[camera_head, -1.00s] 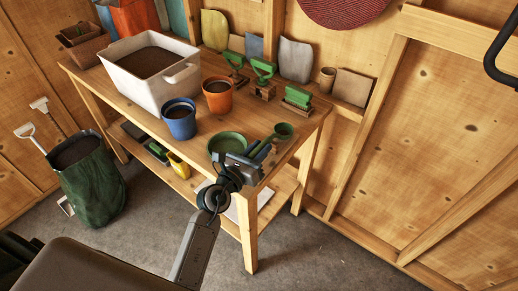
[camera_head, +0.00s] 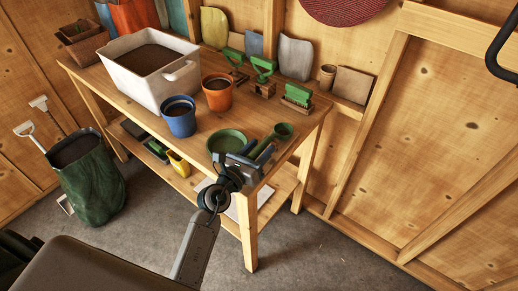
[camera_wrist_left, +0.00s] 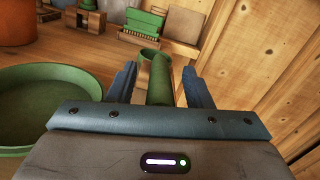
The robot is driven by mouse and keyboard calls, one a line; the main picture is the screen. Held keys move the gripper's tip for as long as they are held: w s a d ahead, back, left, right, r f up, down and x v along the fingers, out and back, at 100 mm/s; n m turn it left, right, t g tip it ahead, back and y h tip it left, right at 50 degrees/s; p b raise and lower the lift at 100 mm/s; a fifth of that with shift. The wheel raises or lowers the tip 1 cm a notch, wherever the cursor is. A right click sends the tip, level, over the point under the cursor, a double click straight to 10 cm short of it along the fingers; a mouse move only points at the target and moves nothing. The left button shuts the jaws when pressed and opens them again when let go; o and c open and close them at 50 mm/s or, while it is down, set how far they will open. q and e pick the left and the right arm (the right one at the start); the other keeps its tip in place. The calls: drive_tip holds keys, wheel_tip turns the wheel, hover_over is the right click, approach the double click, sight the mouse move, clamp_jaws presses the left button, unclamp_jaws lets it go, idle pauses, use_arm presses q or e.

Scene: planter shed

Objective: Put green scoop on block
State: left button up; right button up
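The green scoop (camera_head: 284,130) lies near the front right corner of the wooden table. Its green handle (camera_wrist_left: 160,82) shows in the left wrist view. My left gripper (camera_head: 266,150) is at the table's front right, at the handle end of the scoop. Its two blue fingers (camera_wrist_left: 160,87) are open, with the handle between them and a gap visible on each side. Small wooden blocks stand along the back right edge: one under a green brush-like tool (camera_head: 297,96), and one (camera_head: 263,90) with a green-handled tool. I cannot tell which is the task's block. My right gripper is not in view.
A green saucer (camera_head: 213,141) lies left of my left gripper. A blue pot (camera_head: 179,122), an orange pot (camera_head: 217,99) and a white tub (camera_head: 185,84) stand farther left. A wooden wall (camera_head: 400,170) rises right of the table. Bare tabletop (camera_head: 258,116) lies between scoop and blocks.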

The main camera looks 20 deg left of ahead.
use_arm(q)
drive_tip(key=shift+s, duration=0.1)
drive_tip(key=shift+s+a+f, duration=0.1)
drive_tip(key=shift+s+a, duration=0.05)
drive_tip(key=shift+s, duration=0.15)
drive_tip(key=b+v, duration=0.1)
drive_tip(key=v, duration=0.8)
drive_tip(key=shift+b, duration=0.3)
drive_tip(key=shift+s, duration=0.45)
drive_tip(key=shift+a, duration=0.1)
